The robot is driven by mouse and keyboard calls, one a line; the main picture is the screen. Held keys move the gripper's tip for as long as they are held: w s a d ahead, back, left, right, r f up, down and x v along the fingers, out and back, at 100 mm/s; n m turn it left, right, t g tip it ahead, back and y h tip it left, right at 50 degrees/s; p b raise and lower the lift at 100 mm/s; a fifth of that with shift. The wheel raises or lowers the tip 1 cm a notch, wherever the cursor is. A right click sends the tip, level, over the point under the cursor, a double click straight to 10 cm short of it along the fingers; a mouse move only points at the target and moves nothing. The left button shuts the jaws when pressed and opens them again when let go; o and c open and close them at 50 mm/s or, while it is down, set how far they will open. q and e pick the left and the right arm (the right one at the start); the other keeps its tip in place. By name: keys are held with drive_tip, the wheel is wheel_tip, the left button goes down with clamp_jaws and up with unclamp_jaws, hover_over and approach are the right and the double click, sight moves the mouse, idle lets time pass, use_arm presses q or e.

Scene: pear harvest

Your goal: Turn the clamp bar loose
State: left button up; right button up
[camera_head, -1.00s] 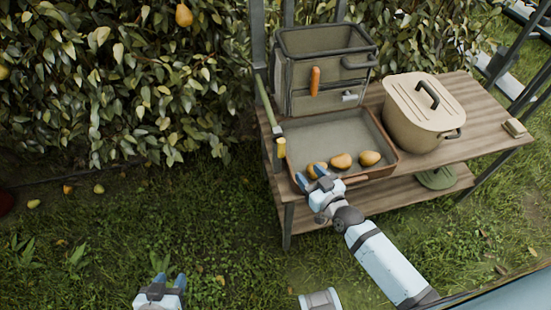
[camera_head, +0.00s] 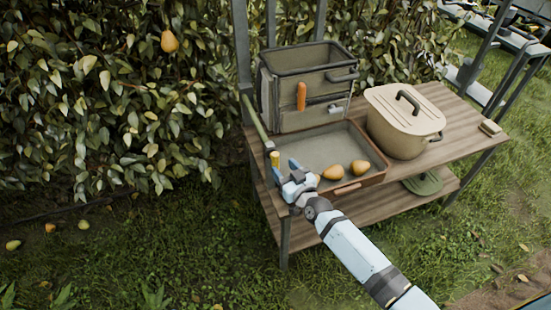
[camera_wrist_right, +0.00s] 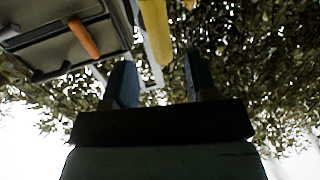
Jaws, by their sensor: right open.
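A green pole (camera_head: 256,122) leans at the left side of the wooden stand, with a yellow end (camera_head: 275,159) and a small grey fitting above that end. I cannot tell for certain which part is the clamp bar. My right gripper (camera_head: 286,169) is open and empty, its blue fingers just below the yellow end at the tray's left front corner. In the right wrist view the yellow end (camera_wrist_right: 155,30) and a thin grey bar (camera_wrist_right: 151,66) appear beyond and between the open fingers (camera_wrist_right: 158,84). No contact shows. My left gripper is out of view.
A shallow tray (camera_head: 372,180) on the stand holds pears (camera_head: 333,173). Behind it stands a grey bin (camera_head: 300,118) with an orange handle (camera_head: 301,97). A lidded beige pot (camera_head: 405,135) is to the right. A hedge is behind; grass lies in front.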

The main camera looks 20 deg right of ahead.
sight(278, 161)
drive_tip(key=x, duration=0.5)
drive_tip(key=shift+w+a, duration=0.1)
drive_tip(key=shift+w, duration=0.1)
drive_tip(key=c, duration=0.9)
